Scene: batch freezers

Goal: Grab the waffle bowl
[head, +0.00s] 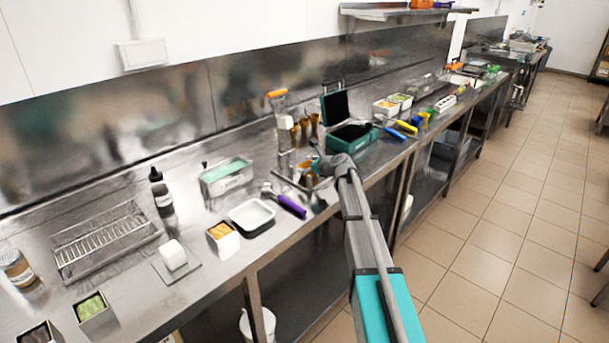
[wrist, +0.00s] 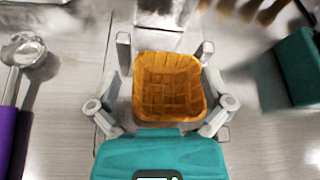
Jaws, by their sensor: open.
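The waffle bowl (wrist: 168,85) is a square, orange-brown bowl with a grid pattern, in the middle of the wrist view. My gripper (wrist: 166,48) is open, with one finger on each side of the bowl. A gap shows beside the bowl near the fingertips; whether the lower finger parts touch it, I cannot tell. In the head view my gripper (head: 305,170) is over the steel counter by a small metal rack, and my arm hides part of that spot. Little of the bowl can be made out there.
A purple-handled scoop (head: 287,203) lies left of my gripper; it also shows in the wrist view (wrist: 14,125). A green open case (head: 352,135) stands to the right. Waffle cones (head: 305,128) stand behind. A white tray (head: 251,216) sits on the counter (head: 215,275) at front left.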

